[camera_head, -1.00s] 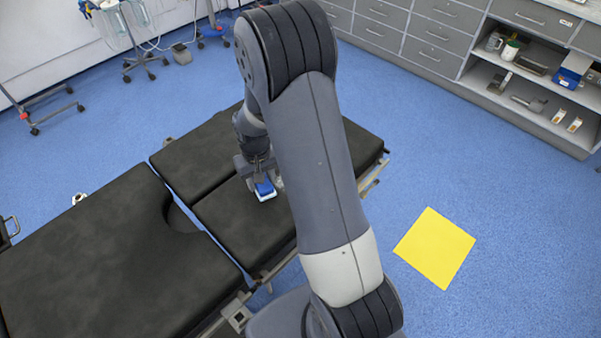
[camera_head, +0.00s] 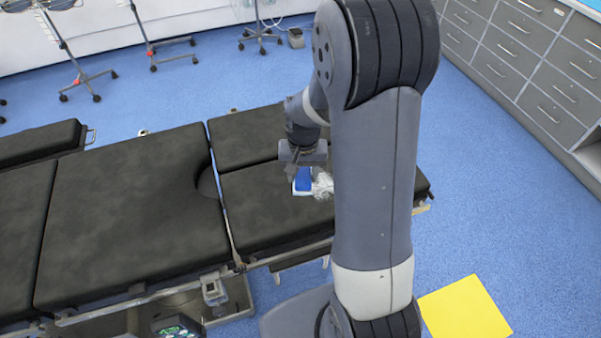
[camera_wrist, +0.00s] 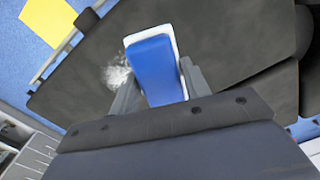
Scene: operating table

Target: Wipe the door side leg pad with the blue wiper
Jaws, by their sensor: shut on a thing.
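The blue wiper (camera_head: 303,181) has a blue body and a white base. My gripper (camera_head: 303,168) is shut on it and holds it at the near leg pad (camera_head: 262,215), a dark padded section. I cannot tell whether its base touches the pad. A whitish smudge (camera_head: 323,187) lies on this pad just right of the wiper, partly behind my arm. In the wrist view, the wiper (camera_wrist: 156,68) sits between the fingers of my gripper (camera_wrist: 160,88), and the smudge (camera_wrist: 118,73) is just left of it. No mark shows which pad is door side.
The far leg pad (camera_head: 240,135) lies beyond a narrow gap. The wide main table pad (camera_head: 125,215) is to the left. A yellow square (camera_head: 465,308) lies on the blue floor at the right. Grey drawers (camera_head: 530,60) stand at the back right. Wheeled stands are at the back.

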